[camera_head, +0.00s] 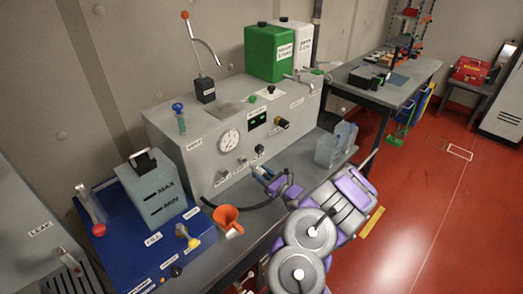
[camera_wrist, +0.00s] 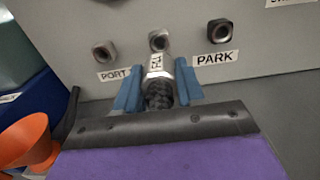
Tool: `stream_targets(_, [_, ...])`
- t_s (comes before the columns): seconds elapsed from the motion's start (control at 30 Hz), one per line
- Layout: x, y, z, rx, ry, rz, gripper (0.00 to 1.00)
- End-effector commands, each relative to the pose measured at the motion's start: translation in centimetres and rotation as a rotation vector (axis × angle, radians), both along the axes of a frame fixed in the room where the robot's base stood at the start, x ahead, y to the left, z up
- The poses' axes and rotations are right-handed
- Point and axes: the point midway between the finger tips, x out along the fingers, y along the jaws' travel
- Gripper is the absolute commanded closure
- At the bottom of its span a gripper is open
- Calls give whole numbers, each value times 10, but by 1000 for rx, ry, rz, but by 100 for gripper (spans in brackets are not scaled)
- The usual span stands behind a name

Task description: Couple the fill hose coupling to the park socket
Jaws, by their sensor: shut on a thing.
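My gripper (camera_wrist: 158,92) has blue fingers, shut on the fill hose coupling (camera_wrist: 157,72), a pale collar with lettering on a dark ribbed hose end. It also shows in the head view (camera_head: 264,172), in front of the grey cabinet. The park socket (camera_wrist: 220,31) is a dark hex fitting above the PARK label, up and right of the coupling in the wrist view. A middle socket (camera_wrist: 158,40) lies straight above the coupling in that picture, and another socket (camera_wrist: 105,51) sits by the PORT label. The coupling appears apart from the sockets.
The dark hose (camera_head: 238,205) curves along the bench. An orange funnel (camera_head: 226,216) stands left of my gripper. A blue tray (camera_head: 130,245) holds a grey MAX/MIN tank (camera_head: 150,190).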

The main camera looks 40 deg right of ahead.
Motion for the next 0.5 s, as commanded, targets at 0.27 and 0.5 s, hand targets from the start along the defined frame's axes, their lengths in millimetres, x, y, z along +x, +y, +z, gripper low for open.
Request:
stream_targets(0.27, [-15, -2, 2, 0, -1, -2, 98])
stream_targets(0.5, [-26, -2, 1, 0, -1, -1, 98])
